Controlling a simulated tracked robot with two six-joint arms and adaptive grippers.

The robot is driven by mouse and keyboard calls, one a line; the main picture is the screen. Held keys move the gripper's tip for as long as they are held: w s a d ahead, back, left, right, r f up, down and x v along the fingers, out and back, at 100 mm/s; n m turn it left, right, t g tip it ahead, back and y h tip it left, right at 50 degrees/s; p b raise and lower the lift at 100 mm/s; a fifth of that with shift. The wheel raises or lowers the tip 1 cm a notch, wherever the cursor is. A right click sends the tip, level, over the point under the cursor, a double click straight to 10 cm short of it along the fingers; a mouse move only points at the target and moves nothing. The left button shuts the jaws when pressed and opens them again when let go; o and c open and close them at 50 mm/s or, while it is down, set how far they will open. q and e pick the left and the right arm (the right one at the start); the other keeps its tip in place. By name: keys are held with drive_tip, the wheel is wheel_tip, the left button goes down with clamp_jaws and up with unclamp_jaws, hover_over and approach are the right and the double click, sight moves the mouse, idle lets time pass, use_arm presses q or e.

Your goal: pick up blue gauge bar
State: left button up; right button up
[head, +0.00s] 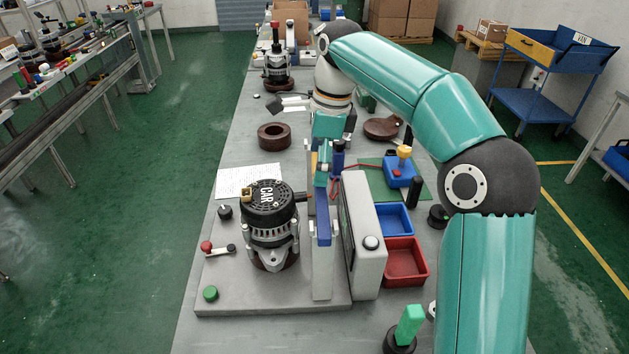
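An upright blue bar (323,227) stands against a pale grey upright plate, just right of the alternator (270,225); it looks like the blue gauge bar. My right arm comes in from the right and arches over the bench. Its wrist points down behind the bar, and the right gripper (323,160) is near the bar's top, small and overlapped with the fixture parts. I cannot make out its fingers, or whether it touches the bar. My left gripper is not in view.
A grey panel with a round knob (370,243) stands right of the bar. Blue (394,219) and red (405,262) bins are beyond it. A brown ring (274,136) and a paper sheet (247,181) lie behind the alternator.

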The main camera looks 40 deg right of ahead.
drive_tip(key=shift+c, duration=0.3)
drive_tip(key=c, duration=1.7)
drive_tip(key=shift+r, duration=0.1)
drive_tip(key=shift+r, duration=0.1)
